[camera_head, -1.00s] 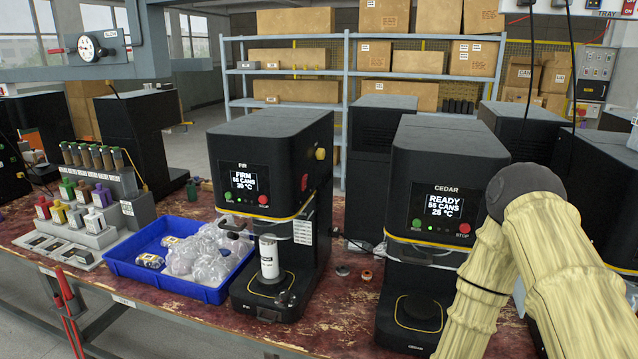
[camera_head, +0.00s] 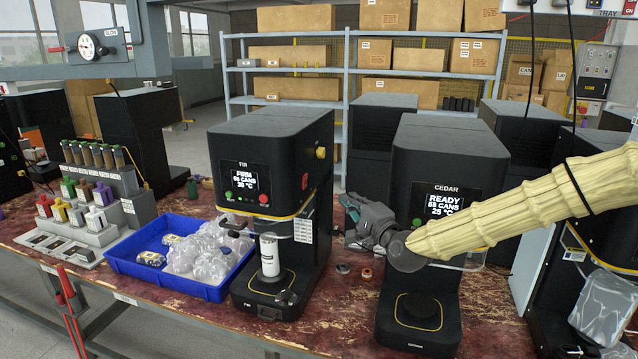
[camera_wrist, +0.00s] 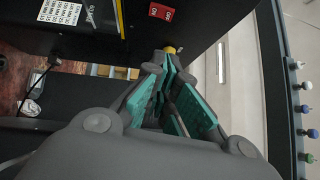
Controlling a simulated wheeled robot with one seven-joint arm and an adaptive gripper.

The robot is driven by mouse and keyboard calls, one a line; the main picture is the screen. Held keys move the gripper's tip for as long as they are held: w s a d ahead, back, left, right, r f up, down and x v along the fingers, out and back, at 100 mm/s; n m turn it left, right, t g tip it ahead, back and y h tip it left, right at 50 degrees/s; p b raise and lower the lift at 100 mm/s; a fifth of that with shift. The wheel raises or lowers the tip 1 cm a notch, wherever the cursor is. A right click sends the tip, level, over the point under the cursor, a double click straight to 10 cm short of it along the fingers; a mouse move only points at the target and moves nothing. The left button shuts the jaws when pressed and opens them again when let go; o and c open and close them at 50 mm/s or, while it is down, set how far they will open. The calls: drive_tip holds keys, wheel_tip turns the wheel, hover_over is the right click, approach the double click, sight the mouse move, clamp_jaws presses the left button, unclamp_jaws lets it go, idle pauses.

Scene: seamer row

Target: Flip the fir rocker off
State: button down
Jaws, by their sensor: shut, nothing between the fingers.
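A yellow knob (camera_wrist: 169,49) shows just beyond my fingertips. My gripper (camera_head: 346,203) is shut and empty, between the FIR and CEDAR machines. Its teal-padded fingers (camera_wrist: 173,68) point toward the panel, near the knob; contact is unclear.
The CEDAR machine (camera_head: 440,185) stands close on the right, behind my forearm. A white can (camera_head: 269,258) stands in the FIR machine. A blue tray (camera_head: 190,292) of clear-wrapped items lies left. Small parts (camera_head: 365,274) lie on the bench between the machines.

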sight(305, 181)
drive_tip(key=s+a+p+x, duration=0.1)
drive_tip(key=a+p+x, duration=0.1)
drive_tip(key=p+x, duration=0.5)
drive_tip(key=shift+a+x, duration=0.25)
drive_tip(key=shift+x, duration=2.65)
drive_tip(key=shift+s, duration=0.15)
